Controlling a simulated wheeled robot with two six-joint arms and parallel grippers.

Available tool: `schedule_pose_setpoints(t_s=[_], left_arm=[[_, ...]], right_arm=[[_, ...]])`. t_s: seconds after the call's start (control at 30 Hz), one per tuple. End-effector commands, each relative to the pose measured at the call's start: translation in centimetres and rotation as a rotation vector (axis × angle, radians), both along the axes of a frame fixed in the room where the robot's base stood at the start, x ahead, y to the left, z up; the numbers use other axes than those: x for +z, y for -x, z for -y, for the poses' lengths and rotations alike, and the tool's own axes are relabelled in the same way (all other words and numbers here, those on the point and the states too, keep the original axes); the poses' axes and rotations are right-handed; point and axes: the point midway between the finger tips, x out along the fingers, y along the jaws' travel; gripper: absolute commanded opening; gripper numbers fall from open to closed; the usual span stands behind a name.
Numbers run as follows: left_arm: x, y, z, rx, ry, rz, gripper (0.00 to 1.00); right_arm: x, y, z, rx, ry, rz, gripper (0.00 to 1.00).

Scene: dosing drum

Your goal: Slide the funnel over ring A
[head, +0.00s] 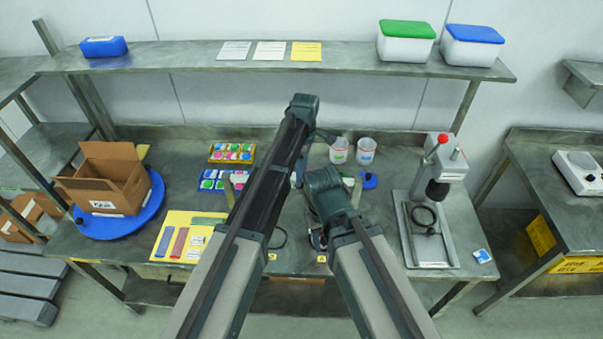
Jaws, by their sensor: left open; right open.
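A dark curved rim (317,239) shows behind the small yellow tag (321,259) that seems to read A; my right arm covers much of this spot. My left gripper (320,136) is over the back middle of the bench, largely hidden by its own wrist. My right gripper (319,228) is lower and nearer, over the front middle, mostly hidden under its wrist. Both are open, and I see nothing held in either.
A carton (112,182) stands on a blue turntable (155,207) at left. A yellow mat (165,245) holds flat strips. Two white cups (339,153) (366,153) stand at the back. A press (437,175) stands at right. A second tagged dark loop (281,238) lies left of centre.

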Motion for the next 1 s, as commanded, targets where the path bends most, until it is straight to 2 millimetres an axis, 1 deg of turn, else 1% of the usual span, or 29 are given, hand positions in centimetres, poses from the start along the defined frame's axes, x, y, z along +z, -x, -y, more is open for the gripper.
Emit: schedule_pose_setpoints(t_s=[0.03, 0.5, 0.6, 0.7, 1.0], left_arm=[[1.6, -0.2, 0.1, 0.0, 0.0, 0.0, 0.69], [8.8, -1.6, 0.4, -0.001, 0.001, 0.0, 0.69], [9.8, -1.8, 0.5, -0.001, 0.001, 0.0, 0.69], [10.2, -1.9, 0.5, -0.001, 0.002, 0.0, 0.69], [10.1, -1.9, 0.5, -0.001, 0.001, 0.0, 0.69]], right_arm=[[1.6, 0.0, 0.0, 0.001, 0.0, -0.001, 0.5], [8.8, 0.1, 0.0, -0.012, -0.001, -0.002, 0.5], [9.8, 0.1, 0.0, -0.02, -0.001, -0.003, 0.5], [10.2, 0.1, 0.0, -0.025, -0.001, -0.002, 0.5], [10.1, 0.1, 0.0, -0.027, -0.001, -0.002, 0.5]])
